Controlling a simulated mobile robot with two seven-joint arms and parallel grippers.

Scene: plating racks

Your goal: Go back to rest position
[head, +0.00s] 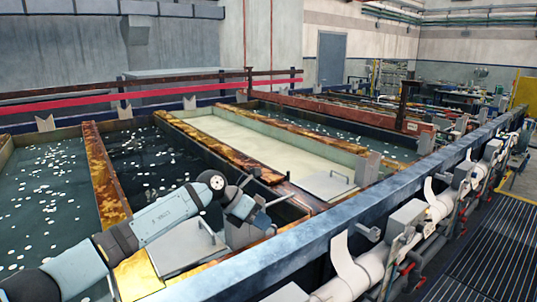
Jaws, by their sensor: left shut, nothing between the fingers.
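My left arm reaches in from the lower left over the near edge of the tanks. My left gripper (256,192) is at its end, near the front rim of the tank with dark liquid. It is shut and appears empty. A grey plate with a handle (325,186) lies on the rim to its right, apart from it. Another grey plate with a handle (187,249) lies to its lower left, partly behind my arm. My right gripper is not in view.
Dark tanks with floating white discs (50,195) lie left. A pale tank (260,145) is in the middle. A long blue beam (350,228) and white pipes (372,268) run along the front. Grating floor (490,255) at the right is clear.

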